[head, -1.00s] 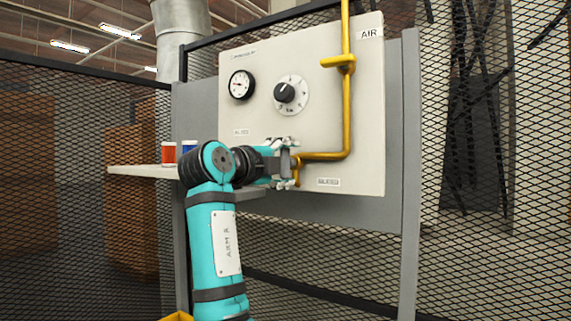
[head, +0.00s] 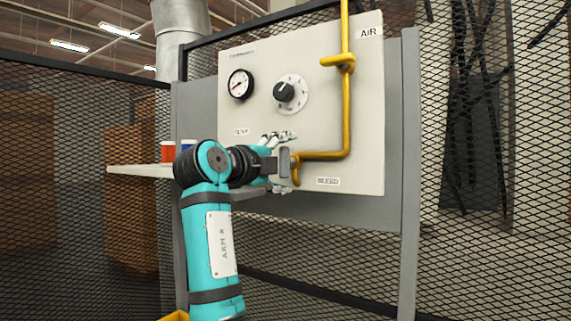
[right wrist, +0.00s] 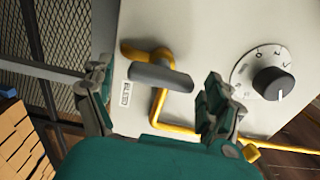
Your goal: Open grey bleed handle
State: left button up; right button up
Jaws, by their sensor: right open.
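The grey bleed handle (right wrist: 160,78) sits on the yellow pipe in the right wrist view, between my open fingers and apart from both. Its long side runs across that picture. In the head view the handle (head: 285,162) shows as an upright grey piece at the lower end of the yellow pipe, partly covered by my gripper. My right gripper (head: 279,160) is open in front of it; its fingers also show in the right wrist view (right wrist: 156,98). My left gripper is not in view.
The pale panel (head: 350,100) carries a round gauge (head: 240,84), a black dial knob (head: 284,92) and a yellow pipe (head: 346,110). A shelf (head: 135,169) with a red container (head: 168,151) is at left. Mesh fencing surrounds the panel.

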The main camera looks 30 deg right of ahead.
jog(key=v, duration=1.1)
jog(key=shift+a, duration=0.1)
